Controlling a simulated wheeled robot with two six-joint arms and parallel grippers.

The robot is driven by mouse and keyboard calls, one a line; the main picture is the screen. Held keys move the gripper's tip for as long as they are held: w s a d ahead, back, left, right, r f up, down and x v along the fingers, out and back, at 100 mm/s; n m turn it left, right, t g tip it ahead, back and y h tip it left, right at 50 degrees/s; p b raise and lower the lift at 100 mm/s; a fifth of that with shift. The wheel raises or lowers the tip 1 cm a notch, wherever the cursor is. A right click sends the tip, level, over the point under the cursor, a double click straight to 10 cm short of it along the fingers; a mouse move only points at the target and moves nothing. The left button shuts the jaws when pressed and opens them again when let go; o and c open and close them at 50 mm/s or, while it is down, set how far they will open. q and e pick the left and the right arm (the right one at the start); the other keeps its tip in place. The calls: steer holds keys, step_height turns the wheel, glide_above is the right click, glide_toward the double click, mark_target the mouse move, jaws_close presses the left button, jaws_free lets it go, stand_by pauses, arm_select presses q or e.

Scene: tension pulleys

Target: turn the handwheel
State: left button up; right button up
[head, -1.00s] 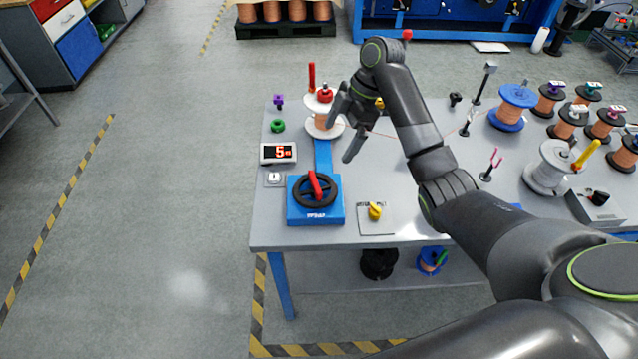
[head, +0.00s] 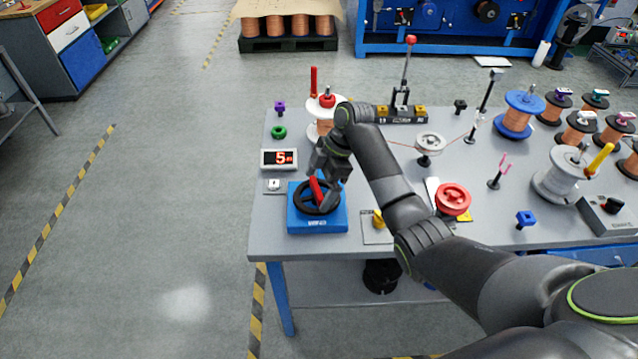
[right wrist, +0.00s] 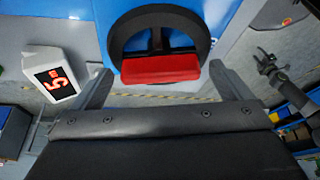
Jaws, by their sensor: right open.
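The black handwheel (head: 304,206) sits on a blue base (head: 318,224) at the front left of the table. It has a red grip bar (head: 316,189) across it. In the right wrist view the wheel's rim (right wrist: 127,35) and the red bar (right wrist: 160,69) lie just beyond my fingers. My right gripper (head: 322,188) is over the handwheel. Its fingers are apart in the right wrist view (right wrist: 165,78), with the red bar between and slightly ahead of their tips. I cannot tell whether a finger touches the wheel. My left gripper is not in view.
A display reading 5 (head: 279,159) stands behind and left of the handwheel. A white spool (head: 321,108) stands behind it. A yellow knob (head: 378,219) is close on the right, partly behind my arm. A red wheel (head: 453,198) lies further right.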

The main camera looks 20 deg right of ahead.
steer(key=shift+f, duration=0.1)
steer(key=c, duration=1)
steer(key=shift+r+m+p, duration=0.2)
steer(key=shift+m+p, duration=0.1)
steer(key=shift+p, duration=0.45)
steer(key=m+t+p, duration=0.1)
steer(key=m+p, duration=0.2)
steer(key=p, duration=0.1)
steer(key=m+t+h+p, duration=0.1)
steer(key=m+p, duration=0.2)
steer(key=p, duration=0.1)
steer(key=m+t+p, duration=0.1)
steer(key=m+p, duration=0.3)
steer(key=p, duration=0.1)
steer(key=shift+s+a+r+t+h, duration=0.1)
steer(key=shift+s+a+t+h, duration=0.15)
steer(key=shift+t+h, duration=0.15)
steer(key=shift+f+m+t+h+p, duration=0.15)
steer(key=shift+m+h+p, duration=0.2)
steer(key=shift+m+p, duration=0.6)
steer(key=shift+f+m+t+h+p, duration=0.15)
steer(key=shift+m+h+p, duration=0.2)
steer(key=shift+m+p, duration=0.6)
steer(key=shift+m, duration=0.3)
steer(key=o, duration=1)
